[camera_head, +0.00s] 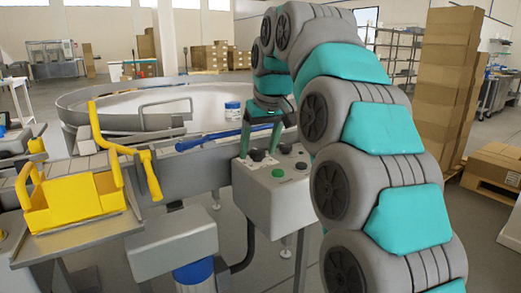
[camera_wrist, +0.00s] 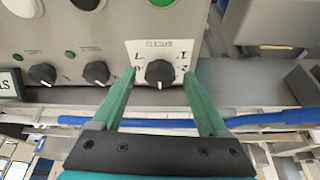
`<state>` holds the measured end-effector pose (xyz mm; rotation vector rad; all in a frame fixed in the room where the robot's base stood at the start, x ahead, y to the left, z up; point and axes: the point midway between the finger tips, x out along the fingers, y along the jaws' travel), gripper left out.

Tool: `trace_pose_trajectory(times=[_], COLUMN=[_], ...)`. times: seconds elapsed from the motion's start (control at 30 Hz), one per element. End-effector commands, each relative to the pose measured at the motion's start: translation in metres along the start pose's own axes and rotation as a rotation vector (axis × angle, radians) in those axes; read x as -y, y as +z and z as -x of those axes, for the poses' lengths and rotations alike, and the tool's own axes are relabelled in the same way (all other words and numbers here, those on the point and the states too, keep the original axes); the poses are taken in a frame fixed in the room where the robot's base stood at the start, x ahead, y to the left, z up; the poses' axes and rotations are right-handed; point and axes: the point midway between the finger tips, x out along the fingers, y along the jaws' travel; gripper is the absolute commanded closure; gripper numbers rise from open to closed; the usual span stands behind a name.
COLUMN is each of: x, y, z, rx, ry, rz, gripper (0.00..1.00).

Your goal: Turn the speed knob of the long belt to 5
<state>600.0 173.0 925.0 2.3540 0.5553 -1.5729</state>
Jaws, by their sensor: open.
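A black speed knob (camera_wrist: 159,73) sits on a white dial card (camera_wrist: 142,52) marked SPEED, shown upside down in the wrist view. I cannot tell how deep the fingertips reach. In the head view my gripper (camera_head: 261,137) is over the grey control box (camera_head: 268,205), and my arm hides part of the box.
Two more black knobs, one at far left (camera_wrist: 43,74) and one nearer (camera_wrist: 96,72), are on the same panel, with a green button (camera_wrist: 88,4). A blue rail (camera_head: 210,139) runs beside the box. A yellow tray (camera_head: 75,200) is at left.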

Motion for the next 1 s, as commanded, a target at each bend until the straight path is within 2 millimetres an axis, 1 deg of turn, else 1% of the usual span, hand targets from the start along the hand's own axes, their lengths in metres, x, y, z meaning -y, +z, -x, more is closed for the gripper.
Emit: trace_pose_trajectory(times=[0.17,0.27,0.83,0.87,1.0], x=[0.0001,0.0001,0.0002,0.0002,0.0003], y=[-0.0001,-0.0001,0.0001,0.0001,0.0001], z=[0.0004,0.0006,0.0008,0.0008,0.0009], rx=[0.0,0.0,0.0,0.0,0.0], ry=[0.0,0.0,0.0,0.0,0.0], rz=[0.0,0.0,0.0,0.0,-0.001], gripper=[0.23,0.33,0.98,1.0,1.0])
